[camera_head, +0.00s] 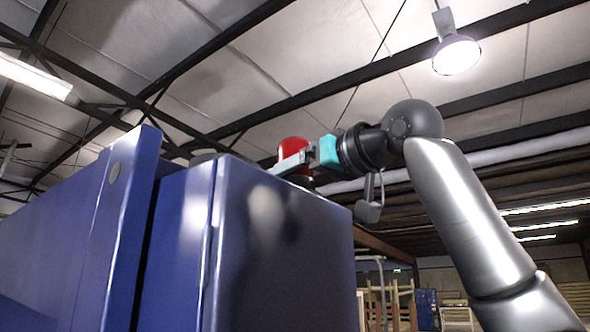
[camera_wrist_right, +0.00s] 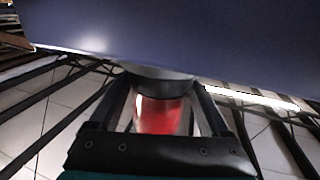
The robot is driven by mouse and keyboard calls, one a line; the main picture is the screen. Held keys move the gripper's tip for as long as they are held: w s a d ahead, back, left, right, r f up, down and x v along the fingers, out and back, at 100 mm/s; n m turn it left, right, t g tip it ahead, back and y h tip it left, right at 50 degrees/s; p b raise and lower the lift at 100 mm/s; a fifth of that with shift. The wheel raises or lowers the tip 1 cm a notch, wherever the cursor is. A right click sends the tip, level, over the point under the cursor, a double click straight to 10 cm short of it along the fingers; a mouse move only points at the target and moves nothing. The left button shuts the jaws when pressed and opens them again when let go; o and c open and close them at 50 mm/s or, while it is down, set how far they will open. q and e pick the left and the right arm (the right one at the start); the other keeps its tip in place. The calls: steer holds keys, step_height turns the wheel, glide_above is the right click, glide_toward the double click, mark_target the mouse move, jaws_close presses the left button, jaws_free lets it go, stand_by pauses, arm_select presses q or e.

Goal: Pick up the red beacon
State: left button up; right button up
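The red beacon (camera_head: 293,149) has a red dome on a dark base and stands upright on top of the blue cabinet (camera_head: 280,250). My right gripper (camera_head: 286,165) reaches in from the right at dome height, with its fingers on either side of the beacon. In the right wrist view, the red dome (camera_wrist_right: 162,115) sits between the two fingers (camera_wrist_right: 163,95). Narrow gaps show beside the dome, so the gripper looks open around it. The far side of the beacon is hidden. My left gripper is not in view.
The blue cabinet's tall side panel (camera_head: 125,190) rises to the left. A grey round part (camera_head: 212,156) shows at the cabinet's top edge, left of the beacon. The space above the beacon is free up to the roof beams. Wooden racks (camera_head: 395,300) stand far behind.

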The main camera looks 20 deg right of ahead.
steer(key=c, duration=1.1)
steer(key=shift+o, duration=0.2)
steer(key=shift+r, duration=0.15)
steer(key=shift+s+r, duration=0.1)
steer(key=shift+r, duration=4.8)
